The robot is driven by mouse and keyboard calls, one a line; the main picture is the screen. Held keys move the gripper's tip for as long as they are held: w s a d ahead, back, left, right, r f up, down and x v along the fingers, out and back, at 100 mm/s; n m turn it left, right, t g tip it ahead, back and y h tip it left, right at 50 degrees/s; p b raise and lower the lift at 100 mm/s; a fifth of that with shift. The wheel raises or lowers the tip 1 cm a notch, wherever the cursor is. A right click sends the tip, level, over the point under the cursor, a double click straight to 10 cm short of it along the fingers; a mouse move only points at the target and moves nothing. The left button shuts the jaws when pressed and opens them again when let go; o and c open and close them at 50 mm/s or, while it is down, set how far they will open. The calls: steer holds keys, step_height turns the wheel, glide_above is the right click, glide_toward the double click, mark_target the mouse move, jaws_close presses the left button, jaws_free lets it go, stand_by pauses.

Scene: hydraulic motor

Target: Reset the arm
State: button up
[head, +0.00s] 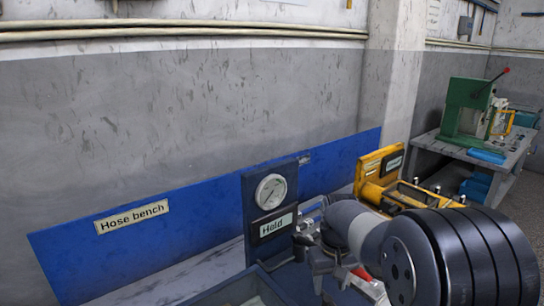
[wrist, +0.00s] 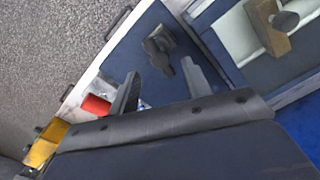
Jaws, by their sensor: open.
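My arm reaches in from the lower right of the head view, its dark wrist covering part of the bench. My gripper (head: 327,262) hangs low over the bench, in front of the gauge panel. In the wrist view my gripper (wrist: 160,86) has its two fingers spread apart, with nothing held between them. Beyond the fingertips a small dark fitting (wrist: 160,50) lies on a blue surface. Whether the fingers touch that surface cannot be told.
A panel with a round gauge (head: 271,190) and a "Held" display (head: 275,226) stands behind my gripper. A yellow unit (head: 371,172) is to its right. A blue-edged tray (head: 213,293) is at the lower left. A red part (wrist: 96,105) lies beside one finger.

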mark_target(328, 298)
step_height(328, 298, down, 5)
stand_by(0.6)
step_height(328, 298, up, 11)
step_height(328, 298, down, 10)
steer(key=shift+f, duration=0.55)
steer(key=m, duration=0.4)
steer(key=shift+r+m, duration=0.1)
steer(key=shift+m, duration=2)
